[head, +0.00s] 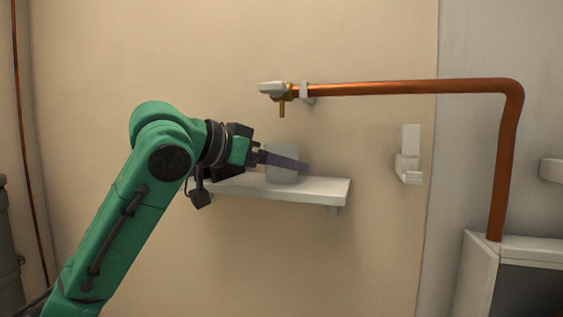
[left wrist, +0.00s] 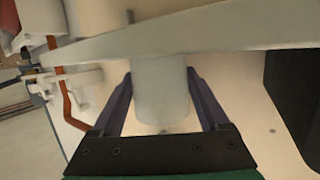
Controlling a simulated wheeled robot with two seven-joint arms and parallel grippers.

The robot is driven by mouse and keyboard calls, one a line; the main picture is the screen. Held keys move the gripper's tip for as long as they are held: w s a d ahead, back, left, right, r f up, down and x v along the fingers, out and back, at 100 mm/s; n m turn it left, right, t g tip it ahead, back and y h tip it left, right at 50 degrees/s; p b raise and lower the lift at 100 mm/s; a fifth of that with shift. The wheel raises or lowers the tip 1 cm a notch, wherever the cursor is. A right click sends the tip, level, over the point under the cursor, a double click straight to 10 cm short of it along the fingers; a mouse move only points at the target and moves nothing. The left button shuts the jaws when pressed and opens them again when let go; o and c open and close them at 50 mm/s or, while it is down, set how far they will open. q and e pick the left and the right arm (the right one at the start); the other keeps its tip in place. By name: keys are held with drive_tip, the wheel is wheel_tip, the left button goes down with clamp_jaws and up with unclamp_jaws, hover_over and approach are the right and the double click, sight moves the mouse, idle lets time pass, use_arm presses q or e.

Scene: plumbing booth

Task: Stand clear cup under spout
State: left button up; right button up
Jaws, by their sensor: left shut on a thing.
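The clear cup (head: 283,177) looks pale grey and stands upright, its base at the top of the white wall shelf (head: 325,190). The brass spout (head: 282,108) hangs from the tap above the cup, with a clear gap between them. My left gripper (head: 285,161) reaches in from the left with its purple fingers shut around the cup. In the left wrist view, the cup (left wrist: 160,95) sits between the two fingers, against the shelf (left wrist: 200,35). Whether the base touches the shelf is hard to tell. My right gripper is out of view.
A copper pipe (head: 420,87) runs right from the tap, then bends down at the right. A white wall bracket (head: 410,155) is right of the shelf. The shelf's right end is bare. A grey-white box (head: 475,270) stands at the lower right.

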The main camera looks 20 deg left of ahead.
use_arm(q)
drive_tip(key=o, duration=1.4)
drive_tip(key=shift+s+a, duration=0.15)
drive_tip(key=shift+s, duration=0.05)
drive_tip(key=b+v, duration=0.3)
drive_tip(key=v, duration=0.2)
drive_tip(key=shift+s+a, duration=0.2)
drive_tip(key=shift+s, duration=0.1)
drive_tip(key=b+v, duration=0.1)
drive_tip(key=v, duration=0.7)
drive_tip(key=shift+s+r+b, duration=0.2)
drive_tip(key=shift+b, duration=0.15)
